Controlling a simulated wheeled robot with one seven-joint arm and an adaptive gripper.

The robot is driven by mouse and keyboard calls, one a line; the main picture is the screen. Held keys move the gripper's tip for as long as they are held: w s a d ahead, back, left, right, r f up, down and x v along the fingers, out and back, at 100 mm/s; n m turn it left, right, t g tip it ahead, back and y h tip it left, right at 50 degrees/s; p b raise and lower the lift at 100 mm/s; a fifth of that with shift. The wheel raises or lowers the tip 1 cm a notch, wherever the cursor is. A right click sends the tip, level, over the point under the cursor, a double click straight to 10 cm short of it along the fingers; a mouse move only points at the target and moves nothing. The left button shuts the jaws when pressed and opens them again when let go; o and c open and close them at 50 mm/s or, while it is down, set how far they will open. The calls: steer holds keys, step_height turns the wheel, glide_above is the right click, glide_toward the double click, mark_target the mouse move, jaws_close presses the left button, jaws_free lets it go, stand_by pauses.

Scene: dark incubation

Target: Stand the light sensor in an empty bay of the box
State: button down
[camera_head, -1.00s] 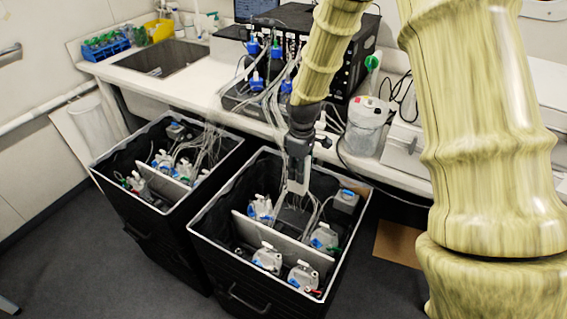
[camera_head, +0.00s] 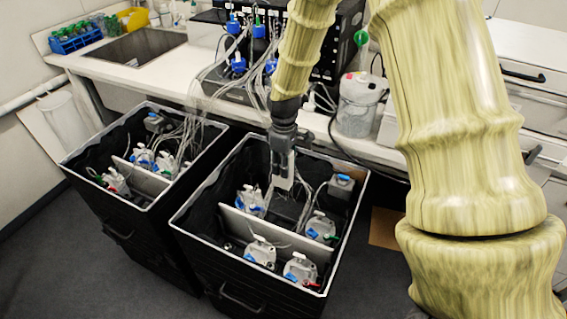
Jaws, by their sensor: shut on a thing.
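My gripper (camera_head: 283,162) points down over the back half of the right black box (camera_head: 190,247). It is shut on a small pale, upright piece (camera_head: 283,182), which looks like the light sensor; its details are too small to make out. The piece's lower end is in line with the box's inside, and I cannot tell whether it touches anything. A white divider (camera_head: 268,236) crosses the box. Bottles with blue or green caps stand on both sides of it. Tubes and a dark block near the gripper partly hide the bays there.
A similar black box (camera_head: 100,214) with bottles stands to the left. A grey unit (camera_head: 340,187) sits in the right box's back right corner. Behind are the bench with a sink (camera_head: 135,46), a dark tubed instrument (camera_head: 345,45) and a white canister (camera_head: 360,105).

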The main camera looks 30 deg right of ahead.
step_height(320, 180, down, 27)
steer(key=b, duration=2.2)
steer(key=shift+r, duration=0.2)
steer(key=shift+s+f+b, duration=0.2)
steer(key=shift+f+b, duration=0.4)
steer(key=shift+f, duration=1.5)
steer(key=c, duration=1.3)
jaws_free()
steer(key=o, duration=0.4)
steer(key=shift+w+f, duration=0.15)
steer(key=shift+f, duration=0.1)
steer(key=shift+r, duration=0.1)
steer(key=shift+r, duration=0.15)
